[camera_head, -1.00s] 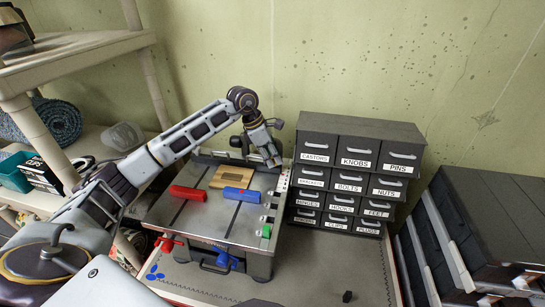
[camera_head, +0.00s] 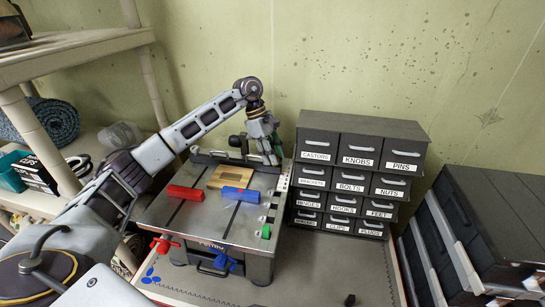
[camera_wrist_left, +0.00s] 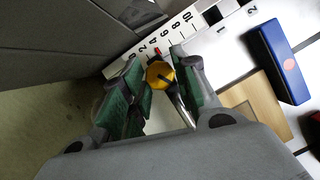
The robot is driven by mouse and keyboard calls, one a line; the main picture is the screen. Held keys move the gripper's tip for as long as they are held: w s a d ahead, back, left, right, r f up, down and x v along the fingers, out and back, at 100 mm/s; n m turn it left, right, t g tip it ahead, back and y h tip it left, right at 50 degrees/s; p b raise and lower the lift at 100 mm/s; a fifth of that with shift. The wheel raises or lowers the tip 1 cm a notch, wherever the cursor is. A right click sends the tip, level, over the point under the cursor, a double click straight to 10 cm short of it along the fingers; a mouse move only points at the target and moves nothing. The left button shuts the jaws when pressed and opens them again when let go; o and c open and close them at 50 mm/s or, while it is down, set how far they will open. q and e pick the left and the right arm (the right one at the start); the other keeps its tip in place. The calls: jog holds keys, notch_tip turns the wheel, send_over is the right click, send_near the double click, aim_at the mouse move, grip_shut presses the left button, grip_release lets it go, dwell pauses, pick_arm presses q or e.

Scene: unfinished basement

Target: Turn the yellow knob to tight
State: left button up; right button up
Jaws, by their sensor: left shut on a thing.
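The yellow knob (camera_wrist_left: 160,76) shows in the left wrist view, beside a white scale strip (camera_wrist_left: 158,38) numbered up to 10. A small red mark sits by the strip's low numbers. My left gripper (camera_wrist_left: 156,68) has its green-padded fingers on either side of the knob and is shut on it. In the head view my left gripper (camera_head: 273,158) points down at the back right corner of the grey metal machine (camera_head: 200,225). The knob is hidden there. No "tight" label is readable. My right gripper is out of view.
A red block (camera_head: 186,193), a blue block (camera_head: 240,194) and a wooden piece (camera_head: 222,178) lie on the machine's top. A labelled drawer cabinet (camera_head: 350,180) stands close on its right. A shelf unit (camera_head: 75,48) is at left. The bench front right is mostly clear.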

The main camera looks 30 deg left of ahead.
pick_arm(q)
jog(key=shift+m, duration=0.6)
jog(key=shift+g, duration=0.3)
jog(key=o, duration=1)
jog(key=shift+a+r, duration=0.1)
jog(key=v, duration=1.1)
jog(key=shift+r, duration=0.35)
jog(key=shift+w, duration=0.1)
